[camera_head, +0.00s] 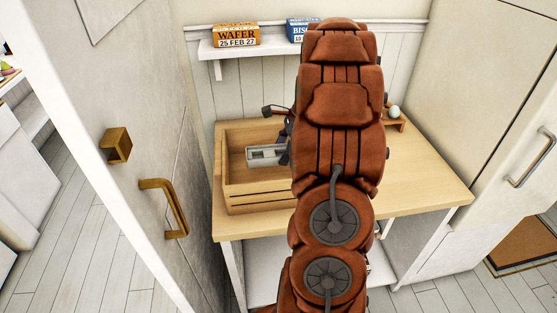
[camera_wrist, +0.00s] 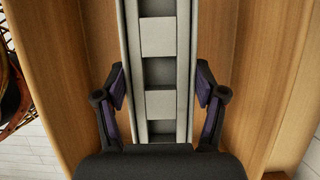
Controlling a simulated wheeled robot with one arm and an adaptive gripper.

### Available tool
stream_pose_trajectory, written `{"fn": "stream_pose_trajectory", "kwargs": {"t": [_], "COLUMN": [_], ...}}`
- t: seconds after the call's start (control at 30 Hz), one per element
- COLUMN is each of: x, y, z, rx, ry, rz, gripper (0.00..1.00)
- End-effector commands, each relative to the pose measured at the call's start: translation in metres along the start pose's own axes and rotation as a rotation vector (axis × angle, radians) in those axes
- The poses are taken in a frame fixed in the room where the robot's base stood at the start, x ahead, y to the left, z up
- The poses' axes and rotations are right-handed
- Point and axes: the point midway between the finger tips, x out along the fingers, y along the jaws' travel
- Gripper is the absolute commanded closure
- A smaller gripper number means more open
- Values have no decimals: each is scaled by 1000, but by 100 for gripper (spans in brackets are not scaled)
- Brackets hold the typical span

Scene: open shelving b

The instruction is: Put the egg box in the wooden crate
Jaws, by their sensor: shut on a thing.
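The egg box (camera_head: 262,155) is a grey, long carton within the outline of the wooden crate in the head view. In the wrist view the egg box (camera_wrist: 158,46) runs lengthwise between my fingers, showing a row of square raised cells. My gripper (camera_wrist: 160,88) is shut on it, one finger at each long side. The wooden crate (camera_head: 262,199) stands on the left of the table, and its wood (camera_wrist: 262,75) lies on both sides of the egg box in the wrist view. I cannot tell whether the egg box touches the crate floor.
The crate stands on a light wooden table (camera_head: 425,185); its right side is clear. A small wooden holder (camera_head: 396,125) with a pale round thing (camera_head: 394,111) is at the back right. A wafer box (camera_head: 236,35) and a blue box (camera_head: 300,30) sit on the wall shelf (camera_head: 220,52).

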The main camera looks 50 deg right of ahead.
Motion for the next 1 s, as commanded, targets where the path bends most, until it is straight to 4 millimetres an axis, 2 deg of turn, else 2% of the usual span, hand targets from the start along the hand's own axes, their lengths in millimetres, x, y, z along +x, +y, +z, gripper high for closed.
{"fn": "stream_pose_trajectory", "kwargs": {"t": [0.1,0.53,0.97,1.0], "x": [18,59,66,66], "y": [1,1,0,0], "z": [-7,-22,-25,-25], "rx": [1,-3,-4,-4], "ry": [0,-1,1,1], "rz": [4,5,3,3], "gripper": [65,65,65,26]}}
